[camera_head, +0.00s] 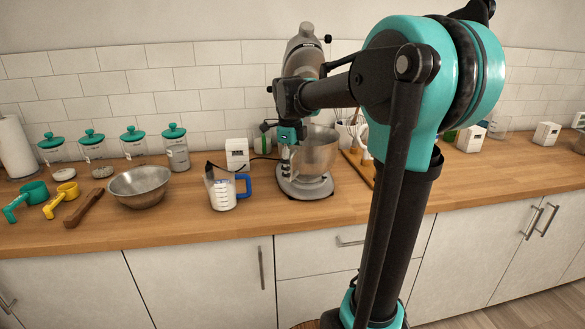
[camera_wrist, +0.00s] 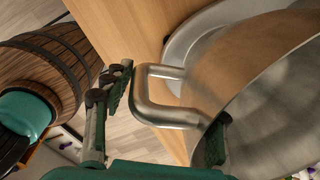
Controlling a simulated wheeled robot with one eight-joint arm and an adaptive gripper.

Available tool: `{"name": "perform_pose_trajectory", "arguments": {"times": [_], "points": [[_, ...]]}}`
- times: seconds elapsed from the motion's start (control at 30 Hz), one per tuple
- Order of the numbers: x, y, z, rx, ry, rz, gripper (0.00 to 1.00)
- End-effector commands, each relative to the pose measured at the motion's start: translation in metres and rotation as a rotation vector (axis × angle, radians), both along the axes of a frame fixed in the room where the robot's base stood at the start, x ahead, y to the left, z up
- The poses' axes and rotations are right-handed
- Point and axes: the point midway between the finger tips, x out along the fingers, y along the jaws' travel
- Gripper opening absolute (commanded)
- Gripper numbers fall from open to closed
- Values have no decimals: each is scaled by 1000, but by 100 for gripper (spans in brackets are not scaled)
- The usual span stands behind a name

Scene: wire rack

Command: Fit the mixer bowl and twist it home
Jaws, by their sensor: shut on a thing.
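The steel mixer bowl (camera_head: 318,150) is upright over the mixer base (camera_head: 305,187), below the raised mixer head (camera_head: 304,48). In the wrist view the bowl (camera_wrist: 270,95) fills the right side, and its bent metal handle (camera_wrist: 160,112) reaches between my fingers. My gripper (camera_head: 290,145) is at the bowl's left side, shut on the handle; it also shows in the wrist view (camera_wrist: 168,115). Part of the round base (camera_wrist: 190,38) shows beside the bowl. The bowl's underside is hidden, so I cannot tell whether it is seated or locked.
A measuring jug (camera_head: 222,194) with a blue handle and a loose metal bowl (camera_head: 140,187) stand left of the mixer. A wooden board (camera_head: 355,168) and a whisk holder stand close on its right. The counter (camera_head: 250,222) is clear in front. A barrel (camera_wrist: 62,65) stands below.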

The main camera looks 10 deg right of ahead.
Motion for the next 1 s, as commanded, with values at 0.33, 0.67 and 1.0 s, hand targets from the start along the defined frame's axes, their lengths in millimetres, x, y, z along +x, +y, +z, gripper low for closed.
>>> {"name": "perform_pose_trajectory", "arguments": {"times": [0.33,0.67,1.0], "points": [[0,0,0,-1,-1,0,0],[3,2,-2,0,-1,-21,0],[18,19,-4,-1,-1,-192,0]]}}
